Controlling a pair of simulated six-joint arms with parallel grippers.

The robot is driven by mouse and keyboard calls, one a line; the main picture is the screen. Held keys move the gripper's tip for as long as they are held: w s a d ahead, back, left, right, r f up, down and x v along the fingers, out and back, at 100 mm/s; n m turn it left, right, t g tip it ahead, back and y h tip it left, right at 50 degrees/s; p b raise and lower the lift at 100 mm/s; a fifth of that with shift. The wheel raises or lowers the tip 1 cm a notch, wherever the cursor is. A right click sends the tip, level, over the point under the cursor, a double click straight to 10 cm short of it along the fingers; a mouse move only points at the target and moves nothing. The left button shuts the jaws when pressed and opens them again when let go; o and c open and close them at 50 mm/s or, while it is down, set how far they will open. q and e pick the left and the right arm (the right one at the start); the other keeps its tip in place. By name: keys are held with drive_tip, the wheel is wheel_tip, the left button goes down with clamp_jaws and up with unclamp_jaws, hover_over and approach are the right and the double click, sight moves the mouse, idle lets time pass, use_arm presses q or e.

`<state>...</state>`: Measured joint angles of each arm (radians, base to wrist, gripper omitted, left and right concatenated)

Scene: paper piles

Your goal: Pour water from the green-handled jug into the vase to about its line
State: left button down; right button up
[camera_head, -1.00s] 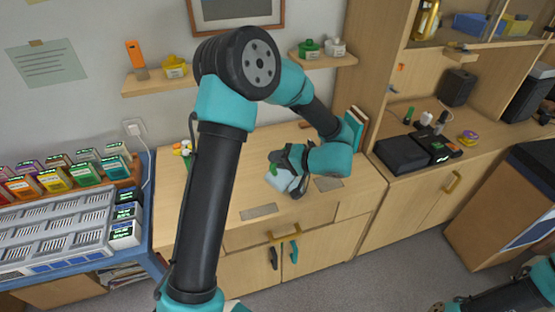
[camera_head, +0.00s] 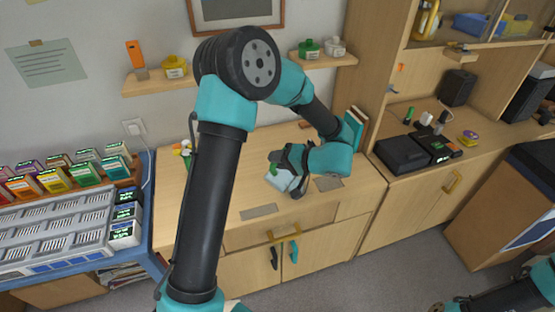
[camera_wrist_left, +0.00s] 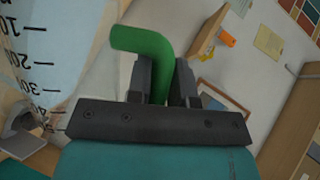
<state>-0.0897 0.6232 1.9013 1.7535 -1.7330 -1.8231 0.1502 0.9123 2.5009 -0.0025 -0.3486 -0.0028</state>
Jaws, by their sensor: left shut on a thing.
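My left gripper (camera_head: 281,166) is shut on the green handle (camera_wrist_left: 146,42) of the clear jug (camera_head: 284,180). It holds the jug over the wooden cabinet top, in front of the wall. In the left wrist view the jug's wall (camera_wrist_left: 75,40) with dark measuring marks fills the left side, and the handle runs between the two fingers. The jug looks tilted; its water level cannot be made out. I cannot make out the vase or its line; my left arm hides part of the cabinet top. My right gripper is not clearly in view; only part of that arm shows at the lower right.
Flat grey plates (camera_head: 259,211) lie on the cabinet top. Teal books (camera_head: 353,126) stand to the right. A wall shelf (camera_head: 150,86) hangs behind. The cabinet's front middle is clear.

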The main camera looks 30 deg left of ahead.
sight(271, 169)
use_arm(q)
drive_tip(key=shift+w+d+r+m+g, duration=0.1)
drive_tip(key=shift+w+r+m+g, duration=0.35)
drive_tip(key=shift+w, duration=0.25)
idle(2.3)
drive_tip(key=shift+s, duration=0.1)
idle(1.1)
drive_tip(key=shift+s+f+n+t, duration=0.45)
drive_tip(key=shift+s+f+n, duration=0.1)
drive_tip(key=shift+s+n, duration=0.15)
drive_tip(key=shift+s+f, duration=0.15)
drive_tip(key=shift+s, duration=0.05)
drive_tip(key=shift+s, duration=0.1)
drive_tip(key=shift+s+a+f+n+t+h, duration=0.25)
drive_tip(key=shift+s+f+n+t, duration=0.3)
drive_tip(key=shift+n, duration=0.3)
drive_tip(key=shift+s+n+t+h, duration=0.25)
drive_tip(key=shift+s+n+t, duration=0.2)
drive_tip(key=shift+n+t, duration=0.35)
